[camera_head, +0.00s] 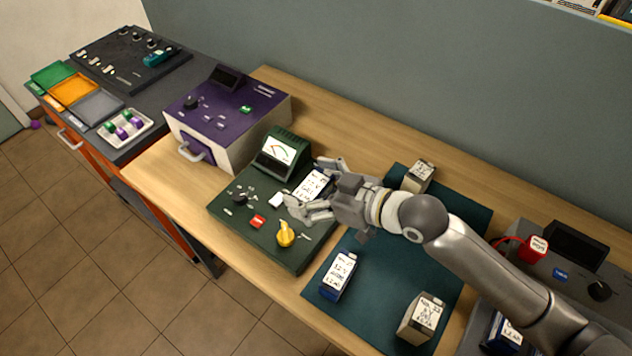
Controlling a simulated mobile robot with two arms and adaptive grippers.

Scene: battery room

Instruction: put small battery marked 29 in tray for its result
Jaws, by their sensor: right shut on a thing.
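My right gripper (311,187), its arm coming in from the right, is shut on a small battery (316,183) with a white label on top. The battery is at the right side of the green tester (247,212), beside its needle meter (279,150). I cannot tell whether it rests in the tester or is held just above it. Its number is too small to read surely. A green tray (52,74), an orange tray (75,90) and a grey tray (97,107) lie at the far left. My left gripper is out of view.
A dark green mat (385,266) holds a blue battery (338,275) and two pale ones (421,318) (418,176). A purple device (227,117) stands between the tester and the trays. A white holder (125,129) with small cells lies near the trays.

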